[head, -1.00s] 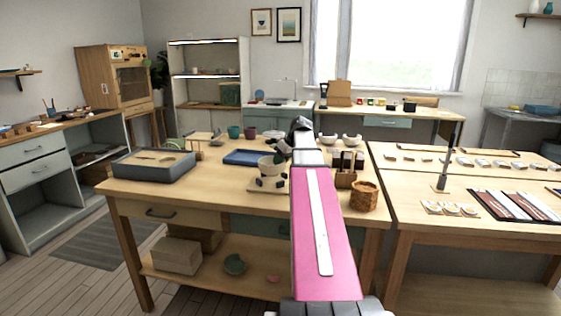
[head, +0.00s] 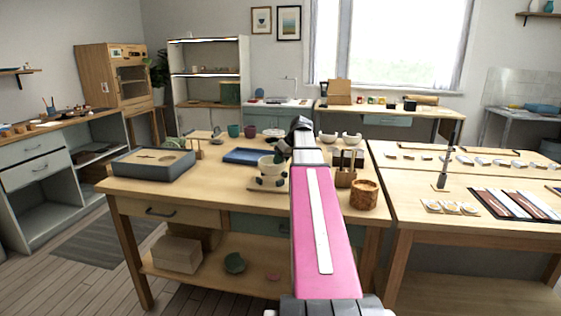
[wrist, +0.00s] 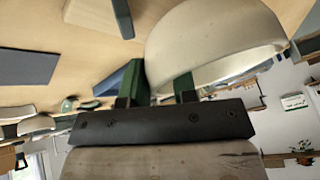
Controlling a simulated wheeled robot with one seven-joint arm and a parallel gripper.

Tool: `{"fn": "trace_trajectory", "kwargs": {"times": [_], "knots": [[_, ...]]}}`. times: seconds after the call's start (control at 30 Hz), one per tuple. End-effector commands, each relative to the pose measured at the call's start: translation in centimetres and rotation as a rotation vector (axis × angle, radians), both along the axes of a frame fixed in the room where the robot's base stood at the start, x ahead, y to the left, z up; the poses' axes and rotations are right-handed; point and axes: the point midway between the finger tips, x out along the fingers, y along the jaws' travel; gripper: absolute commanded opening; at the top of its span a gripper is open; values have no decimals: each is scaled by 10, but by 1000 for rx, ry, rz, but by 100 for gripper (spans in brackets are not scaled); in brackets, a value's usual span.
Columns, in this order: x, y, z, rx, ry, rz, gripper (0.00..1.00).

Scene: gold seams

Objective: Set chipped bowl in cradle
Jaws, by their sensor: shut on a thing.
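The chipped bowl (head: 268,163) is cream-white and sits at or just over the wooden cradle (head: 266,185) with dark pads, near the middle of the table. I cannot tell whether they touch. In the wrist view the bowl (wrist: 215,40) fills the upper right. My gripper (wrist: 160,82) is shut on its wall, with one green finger on each side of it. In the head view my pink arm hides the gripper. I cannot make out the chip.
A blue tray (head: 246,156) lies behind the bowl, and a grey bin (head: 153,165) stands at left. To the right of my arm are a wooden holder (head: 345,178) with dark bottles and a cork-coloured pot (head: 364,195). The table front at left is clear.

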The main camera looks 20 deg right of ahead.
Motion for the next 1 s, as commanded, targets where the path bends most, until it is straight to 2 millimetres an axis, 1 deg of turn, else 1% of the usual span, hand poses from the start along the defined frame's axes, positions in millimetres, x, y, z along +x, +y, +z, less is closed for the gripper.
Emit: {"fn": "trace_trajectory", "kwargs": {"times": [0.27,0.8,1.0], "knots": [[0,0,-1,0,0,0,5],[0,0,-12,1,0,0,5],[0,0,-14,1,0,0,5]]}}
